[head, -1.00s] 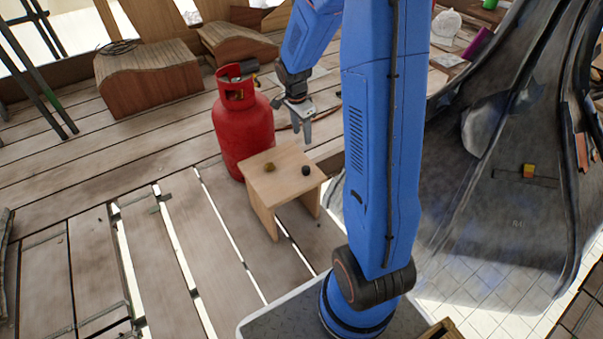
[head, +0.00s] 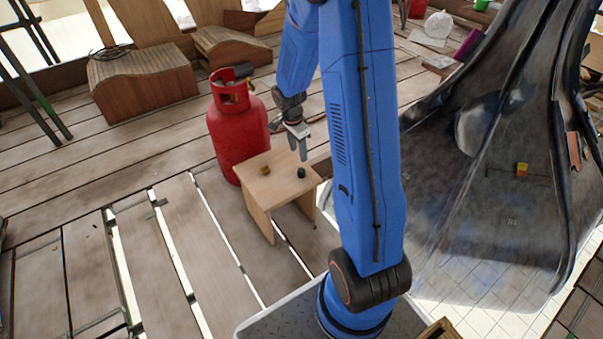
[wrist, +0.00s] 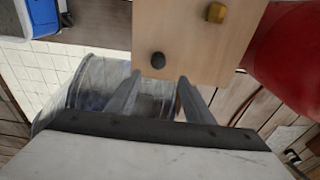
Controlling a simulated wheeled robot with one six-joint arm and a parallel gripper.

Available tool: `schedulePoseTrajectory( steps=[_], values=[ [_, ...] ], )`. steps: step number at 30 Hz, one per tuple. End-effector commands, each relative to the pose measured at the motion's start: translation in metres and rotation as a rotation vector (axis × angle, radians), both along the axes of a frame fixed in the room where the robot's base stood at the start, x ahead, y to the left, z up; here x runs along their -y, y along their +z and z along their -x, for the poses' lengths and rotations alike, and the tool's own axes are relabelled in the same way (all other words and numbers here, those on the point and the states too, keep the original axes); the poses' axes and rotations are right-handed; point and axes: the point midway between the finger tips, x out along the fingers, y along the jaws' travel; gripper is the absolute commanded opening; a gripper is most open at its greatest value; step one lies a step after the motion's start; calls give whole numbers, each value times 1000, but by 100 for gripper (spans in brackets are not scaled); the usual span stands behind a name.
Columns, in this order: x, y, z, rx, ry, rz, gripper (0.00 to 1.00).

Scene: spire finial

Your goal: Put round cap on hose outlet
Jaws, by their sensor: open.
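A small dark rounded piece (head: 301,173), which looks like the round cap, stands near the right edge of a small wooden stool (head: 280,186). A brass-coloured piece (head: 265,170) lies to its left on the same top. My gripper (head: 299,154) is open and empty, pointing down just above and behind the dark piece. In the wrist view the dark piece (wrist: 157,60) lies just beyond the space between my fingertips (wrist: 160,77), and the brass piece (wrist: 210,19) is farther up. The red gas cylinder (head: 238,140) stands behind the stool. I cannot make out a hose outlet for certain.
A dark object (head: 241,72) sits at the cylinder's collar. Curved wooden benches (head: 145,80) stand at the back left. A large dark curved shell (head: 470,190) fills the right. The plank floor (head: 110,170) left of the stool is clear, with gaps between boards.

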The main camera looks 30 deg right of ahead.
Motion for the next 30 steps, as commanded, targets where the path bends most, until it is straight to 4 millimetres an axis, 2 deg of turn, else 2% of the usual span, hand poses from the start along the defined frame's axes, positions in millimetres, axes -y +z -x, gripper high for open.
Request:
schedulePoseTrajectory(
  steps=[3,9,23,30],
  values=[
    [3,-21,1,-4,0,0,48],
    [5,-44,1,-2,1,0,48],
    [6,-50,0,-1,0,0,48],
    [8,-77,4,-3,0,-1,48]
  ],
)
